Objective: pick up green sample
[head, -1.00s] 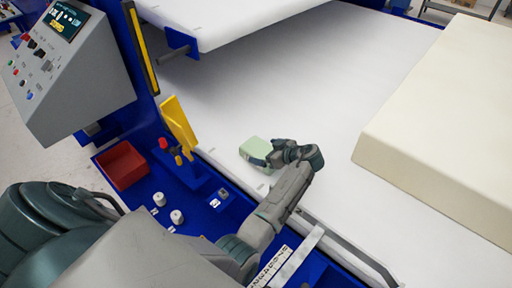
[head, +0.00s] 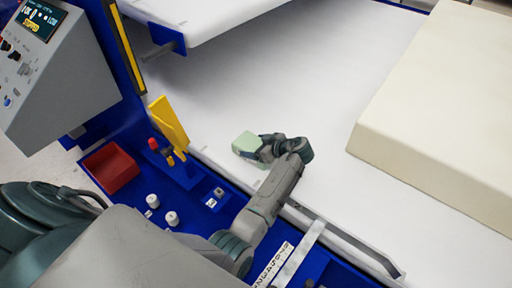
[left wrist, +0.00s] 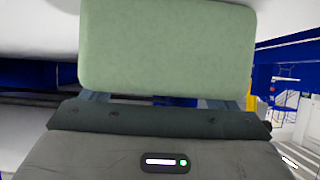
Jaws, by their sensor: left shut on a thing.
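The green sample (head: 247,145) is a pale green block over the white conveyor surface (head: 300,90), near its front edge. My left gripper (head: 262,150) is shut on it. In the left wrist view the green sample (left wrist: 167,48) fills the upper middle, held upright in front of the gripper, whose fingers (left wrist: 165,98) are mostly hidden behind it. I cannot tell for sure whether its underside touches the surface. My right gripper is not in view.
A large cream foam block (head: 440,120) lies to the right. A yellow guard (head: 169,122), a red bin (head: 110,168) and small white cylinders (head: 152,200) stand along the blue front ledge. A control panel (head: 55,75) is at upper left. The white surface behind the sample is clear.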

